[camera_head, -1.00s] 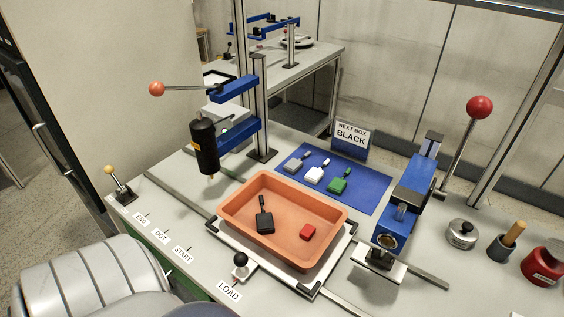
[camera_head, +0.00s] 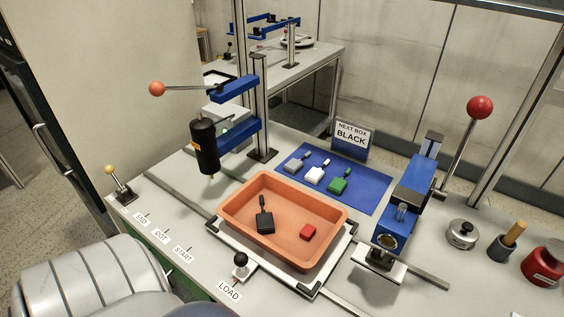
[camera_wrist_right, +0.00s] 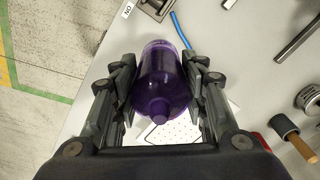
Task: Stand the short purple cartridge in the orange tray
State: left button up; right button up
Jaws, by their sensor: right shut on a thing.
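A translucent purple cartridge (camera_wrist_right: 160,92) with a small rounded nub at its near end shows in the right wrist view. My right gripper (camera_wrist_right: 160,70) is shut on it, with one finger on each side of its body. The orange tray (camera_head: 285,213) sits on a white frame in the middle of the bench in the head view. In the tray lie a black tool-like piece (camera_head: 265,222) and a small red block (camera_head: 308,232). Neither the cartridge nor my right gripper shows in the head view. My left gripper is in neither view.
A black cylinder on a blue press arm (camera_head: 205,147) hangs left of the tray. A blue press (camera_head: 398,205) with a red-knobbed lever stands right of it. A blue mat (camera_head: 368,188) with several paddles lies behind. A black-knobbed lever (camera_head: 241,262) stands in front.

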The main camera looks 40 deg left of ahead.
aim_at(297, 248)
jog(key=k+j, duration=0.15)
jog(key=k, duration=0.2)
jog(key=k+j+u, duration=0.1)
jog(key=j, duration=0.35)
jog(key=k+j, duration=0.15)
jog(key=j, duration=0.3)
jog(key=k+j+u, duration=0.15)
jog(key=j, duration=0.3)
jog(key=i+j+u, duration=0.15)
jog(key=i+j, duration=0.5)
jog(key=i, duration=0.05)
